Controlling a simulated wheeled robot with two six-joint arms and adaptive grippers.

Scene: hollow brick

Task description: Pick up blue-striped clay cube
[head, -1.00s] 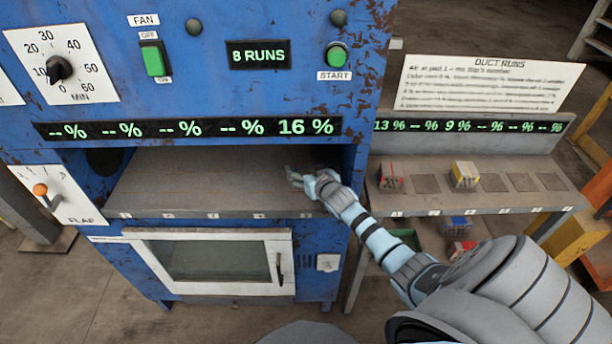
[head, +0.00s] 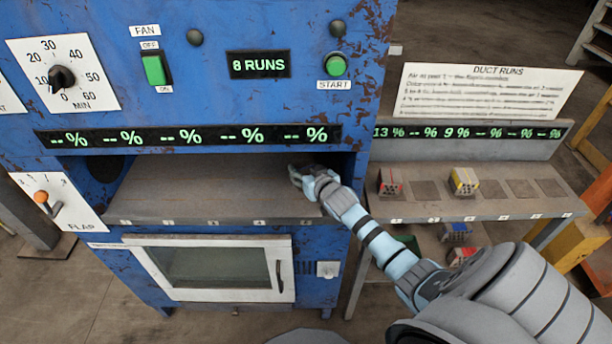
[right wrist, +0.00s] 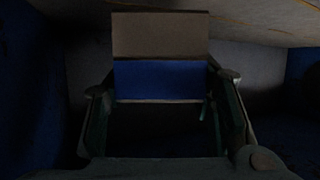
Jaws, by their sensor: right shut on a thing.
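My right gripper (head: 297,174) is inside the open bay of the blue machine (head: 210,25), near the bay's right end. It is shut on a blue-striped clay cube. In the right wrist view the cube (right wrist: 157,80) is between the two fingers and shows a wide blue band below a grey-brown face. In the head view the gripper and the bay's shade hide this cube. Whether a gap lies under it I cannot tell by eye. My left gripper is not in view.
The bay shelf (head: 190,190) is otherwise bare, with walls and a roof close around my gripper. On the right rack stand a red-striped block (head: 391,185) and a yellow-striped block (head: 464,182). Below are a blue-striped block (head: 457,232) and another red one (head: 461,256).

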